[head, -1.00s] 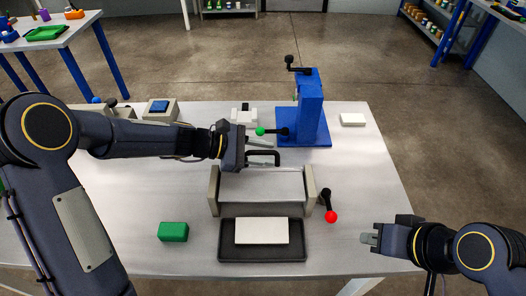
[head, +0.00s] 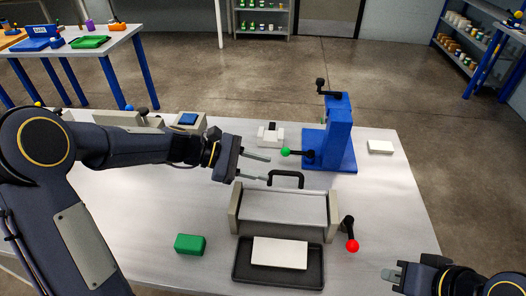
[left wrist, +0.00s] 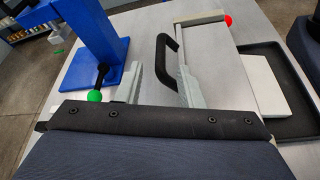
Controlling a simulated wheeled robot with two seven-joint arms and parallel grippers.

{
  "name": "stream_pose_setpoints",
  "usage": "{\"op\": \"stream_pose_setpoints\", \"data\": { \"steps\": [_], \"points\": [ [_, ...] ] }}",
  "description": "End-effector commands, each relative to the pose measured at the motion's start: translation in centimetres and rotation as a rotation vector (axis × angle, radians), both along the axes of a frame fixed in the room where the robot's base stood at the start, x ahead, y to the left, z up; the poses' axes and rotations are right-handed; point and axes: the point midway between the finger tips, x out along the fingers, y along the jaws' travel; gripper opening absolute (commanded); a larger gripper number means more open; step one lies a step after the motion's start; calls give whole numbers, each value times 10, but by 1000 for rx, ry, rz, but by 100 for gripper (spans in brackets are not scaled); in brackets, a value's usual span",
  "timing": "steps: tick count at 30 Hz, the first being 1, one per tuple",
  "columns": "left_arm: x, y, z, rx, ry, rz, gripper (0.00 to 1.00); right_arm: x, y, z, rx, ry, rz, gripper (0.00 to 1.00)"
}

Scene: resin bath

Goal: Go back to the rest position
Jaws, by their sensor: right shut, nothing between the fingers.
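My left gripper (head: 262,167) is open and empty above the table, left of the black handle (head: 286,174) on the clear-topped box (head: 284,207). In the left wrist view its two fingers (left wrist: 158,88) are spread, with the black handle (left wrist: 166,62) beyond and partly between them in the picture; they look apart from it. My right gripper (head: 391,275) is shut and empty at the lower right, near the table's front right edge. Most of the right arm is outside the head view.
The blue press (head: 338,140) with a green-knobbed lever stands behind the box. A red-knobbed lever (head: 352,245) is at its right. In front lies a black tray (head: 238,272) with a white block (head: 280,253). A green block (head: 190,244) sits left.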

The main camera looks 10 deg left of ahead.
Motion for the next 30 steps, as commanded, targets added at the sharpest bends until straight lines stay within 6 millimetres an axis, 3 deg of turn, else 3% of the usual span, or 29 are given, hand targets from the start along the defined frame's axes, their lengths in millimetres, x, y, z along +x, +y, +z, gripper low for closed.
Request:
{"op": "stream_pose_setpoints", "data": {
  "steps": [8,11,17,24,30],
  "points": [
    [-11,5,8,39,-53,-20,34,0,0,0,0,0,0,0],
    [-37,18,22,134,-175,-69,34,0,0,0,0,0,0,0],
    [-119,59,39,440,-531,-238,34,0,0,0,0,0,0,0],
    [-203,106,28,821,-903,-451,34,0,0,0,0,0,0,0],
    [-237,130,12,1036,-1072,-578,34,0,0,0,0,0,0,0]
  ]
}}
